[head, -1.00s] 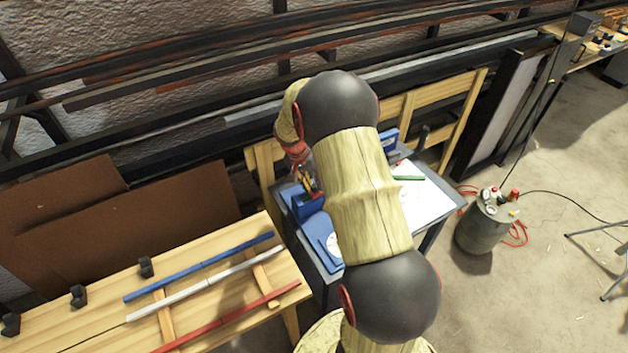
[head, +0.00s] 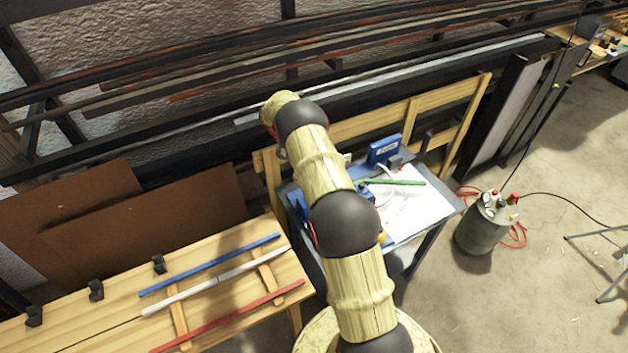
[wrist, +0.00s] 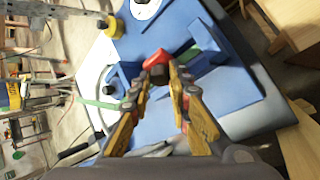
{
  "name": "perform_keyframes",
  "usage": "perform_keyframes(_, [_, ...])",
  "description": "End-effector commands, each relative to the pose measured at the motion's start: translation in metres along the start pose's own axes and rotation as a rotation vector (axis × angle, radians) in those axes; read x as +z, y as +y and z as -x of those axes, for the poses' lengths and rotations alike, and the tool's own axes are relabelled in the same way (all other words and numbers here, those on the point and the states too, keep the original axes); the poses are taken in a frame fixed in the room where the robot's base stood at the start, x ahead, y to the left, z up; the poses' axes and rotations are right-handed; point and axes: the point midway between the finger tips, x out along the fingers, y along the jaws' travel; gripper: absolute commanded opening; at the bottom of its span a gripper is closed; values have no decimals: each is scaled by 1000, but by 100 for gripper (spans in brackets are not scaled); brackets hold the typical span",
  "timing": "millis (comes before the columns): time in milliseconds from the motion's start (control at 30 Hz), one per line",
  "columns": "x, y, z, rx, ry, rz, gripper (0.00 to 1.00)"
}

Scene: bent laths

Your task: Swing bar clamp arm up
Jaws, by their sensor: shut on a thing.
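My gripper (wrist: 172,78) is shut in the wrist view, its two yellow-orange fingers close around a small dark part with a red end (wrist: 155,59). This looks like the bar clamp arm, though the fingers cover much of it and its angle is hard to tell. It sits over the blue fixture (wrist: 130,45), beside raised blue blocks (wrist: 204,36). A green lath (wrist: 97,103) shows at the left, and a bit of green shows between the blocks. In the head view my arm hides the gripper and the clamp; the green lath (head: 396,182) lies on the table.
A blue labelled box (head: 384,149) stands at the table's back. A white sheet (head: 412,213) covers its right part. A wooden bench (head: 95,325) at lower left carries blue (head: 210,264), white (head: 200,290) and red (head: 225,318) laths. A grey canister (head: 484,228) stands right.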

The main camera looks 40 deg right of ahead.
Motion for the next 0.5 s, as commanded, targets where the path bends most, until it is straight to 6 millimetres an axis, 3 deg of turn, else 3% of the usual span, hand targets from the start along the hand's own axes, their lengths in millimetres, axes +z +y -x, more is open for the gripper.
perform_keyframes(500, [-8,-6,3,94,-99,39,0])
